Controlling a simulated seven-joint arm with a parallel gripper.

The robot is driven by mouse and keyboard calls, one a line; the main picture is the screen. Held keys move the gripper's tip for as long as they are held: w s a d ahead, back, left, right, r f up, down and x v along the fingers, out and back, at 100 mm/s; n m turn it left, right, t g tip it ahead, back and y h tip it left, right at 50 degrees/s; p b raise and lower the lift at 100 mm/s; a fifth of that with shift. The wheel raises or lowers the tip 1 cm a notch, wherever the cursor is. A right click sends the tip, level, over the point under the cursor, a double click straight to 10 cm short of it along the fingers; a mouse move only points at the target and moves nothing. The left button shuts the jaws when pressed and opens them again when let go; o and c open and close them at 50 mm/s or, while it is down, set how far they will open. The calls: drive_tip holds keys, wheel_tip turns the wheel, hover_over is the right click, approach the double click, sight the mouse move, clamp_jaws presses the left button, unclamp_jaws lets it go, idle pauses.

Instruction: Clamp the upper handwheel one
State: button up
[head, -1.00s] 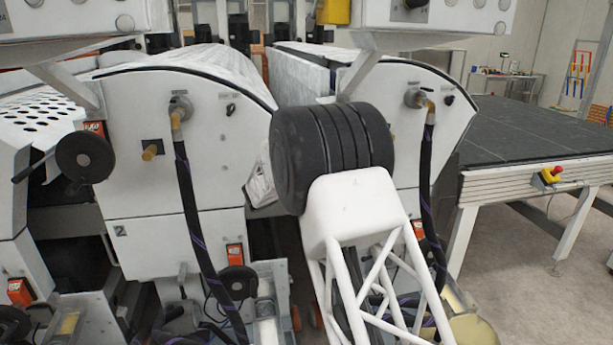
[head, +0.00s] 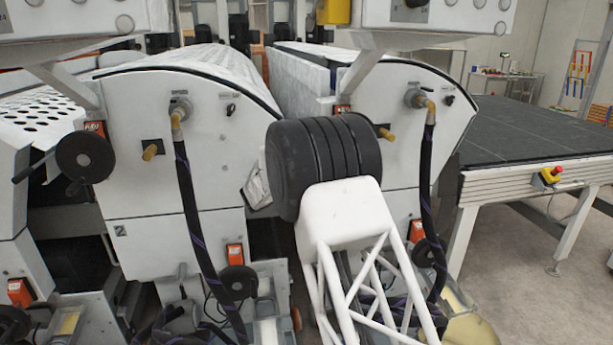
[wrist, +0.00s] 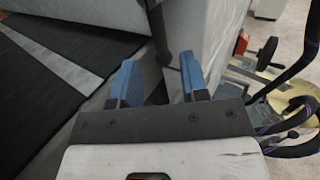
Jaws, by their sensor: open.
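An upper black handwheel (head: 85,157) with a side handle stands on the left machine in the head view, well left of my arm. Lower black handwheels show on the left machine (head: 238,281) and at the bottom left corner (head: 12,324). In the wrist view, a black handwheel (wrist: 268,52) beside a red part is at the right, beyond the fingers; I cannot tell which one it is. My gripper (wrist: 160,82) has two blue fingertips apart with nothing held between them. In the head view the gripper is hidden behind my arm, which may also cover another upper handwheel.
Pale machine panels stand close ahead of the fingers. Dark hoses hang on both machine fronts (head: 190,190) (head: 427,180) and cross the wrist view's right side. A dark-topped conveyor table (head: 530,130) with a red button (head: 552,173) is at the right. Open floor lies beyond it.

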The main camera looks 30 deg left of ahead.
drive_tip(key=shift+w+d, duration=0.2)
drive_tip(key=shift+w, duration=0.75)
drive_tip(key=shift+w+d, duration=0.2)
drive_tip(key=shift+w, duration=0.75)
drive_tip(key=shift+w+d, duration=0.2)
drive_tip(key=shift+w, duration=0.75)
clamp_jaws()
